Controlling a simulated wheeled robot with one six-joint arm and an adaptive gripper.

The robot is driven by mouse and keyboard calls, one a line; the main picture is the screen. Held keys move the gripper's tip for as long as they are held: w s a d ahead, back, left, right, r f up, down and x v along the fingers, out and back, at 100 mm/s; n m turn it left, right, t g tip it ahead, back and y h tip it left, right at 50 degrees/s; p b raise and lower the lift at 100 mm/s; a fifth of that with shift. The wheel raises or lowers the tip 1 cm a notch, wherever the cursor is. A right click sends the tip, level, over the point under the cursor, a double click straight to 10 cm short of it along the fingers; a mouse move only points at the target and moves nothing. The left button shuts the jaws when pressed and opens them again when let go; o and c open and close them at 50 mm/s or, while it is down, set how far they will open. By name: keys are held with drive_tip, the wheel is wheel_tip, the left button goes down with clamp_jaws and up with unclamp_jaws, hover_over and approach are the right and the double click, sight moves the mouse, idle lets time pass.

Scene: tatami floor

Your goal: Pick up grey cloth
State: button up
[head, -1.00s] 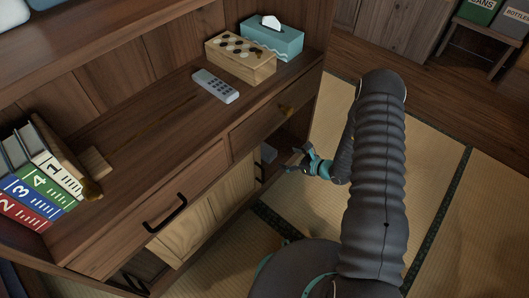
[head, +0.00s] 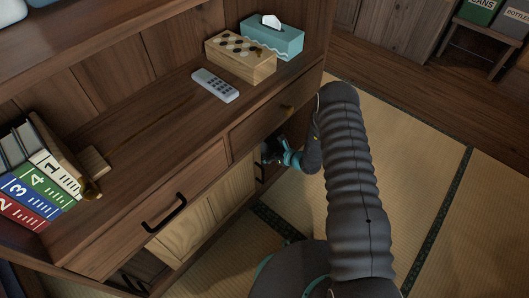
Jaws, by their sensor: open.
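My gripper (head: 270,153) is at the dark opening on the right side of the wooden cabinet, below the drawer with the brass-coloured knob. It is open, and its fingertips are small and partly lost in the shadow. The grey cloth cannot be made out now; my gripper covers the spot where a small greyish shape showed in the opening a second ago. I cannot tell whether the fingers touch anything.
The wooden cabinet (head: 130,150) holds a remote (head: 215,86), a wooden game box (head: 240,56), a teal tissue box (head: 272,38) and several numbered binders (head: 45,185). Drawer fronts and the opening's edges surround my gripper. Tatami floor (head: 420,150) to the right is clear.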

drive_tip(key=shift+x, duration=0.8)
drive_tip(key=c, duration=1.2)
